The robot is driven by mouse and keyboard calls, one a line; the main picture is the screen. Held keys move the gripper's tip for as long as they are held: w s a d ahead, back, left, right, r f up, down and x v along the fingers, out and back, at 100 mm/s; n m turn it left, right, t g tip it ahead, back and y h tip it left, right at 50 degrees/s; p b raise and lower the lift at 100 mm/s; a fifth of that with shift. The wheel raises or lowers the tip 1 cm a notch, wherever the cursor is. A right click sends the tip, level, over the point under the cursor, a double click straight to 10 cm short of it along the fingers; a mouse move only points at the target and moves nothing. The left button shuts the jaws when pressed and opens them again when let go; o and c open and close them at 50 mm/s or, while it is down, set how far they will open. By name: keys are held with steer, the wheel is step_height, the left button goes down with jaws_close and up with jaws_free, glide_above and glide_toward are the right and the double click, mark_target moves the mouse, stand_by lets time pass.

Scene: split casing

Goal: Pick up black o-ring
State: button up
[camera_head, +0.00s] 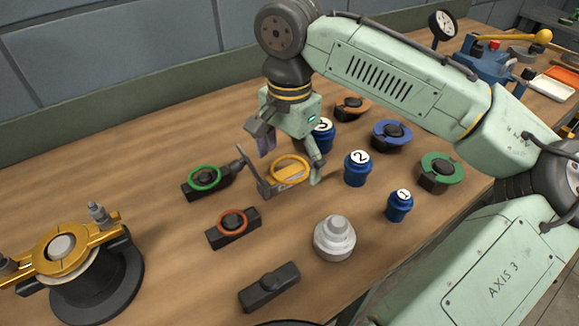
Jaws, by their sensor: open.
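I cannot make out a black o-ring for certain. My gripper (289,163) is open and points down over the middle of the bench. A yellow ring (290,157) shows between or just behind its fingers, on a holder partly hidden by them. Nothing is visibly held.
A green ring (204,178) and a red ring (232,222) sit on black holders to the left. Blue numbered plugs (357,170) and a grey stepped part (335,239) stand to the right. A gold-topped casing (62,248) stands front left. The back left bench (130,140) is clear.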

steer(key=shift+f, duration=0.25)
steer(key=shift+c, duration=0.6)
steer(key=c, duration=0.8)
steer(key=shift+c, duration=0.2)
steer(key=shift+r, duration=0.1)
step_height(320, 180, up, 10)
steer(key=b, duration=0.1)
steer(key=shift+r, duration=0.2)
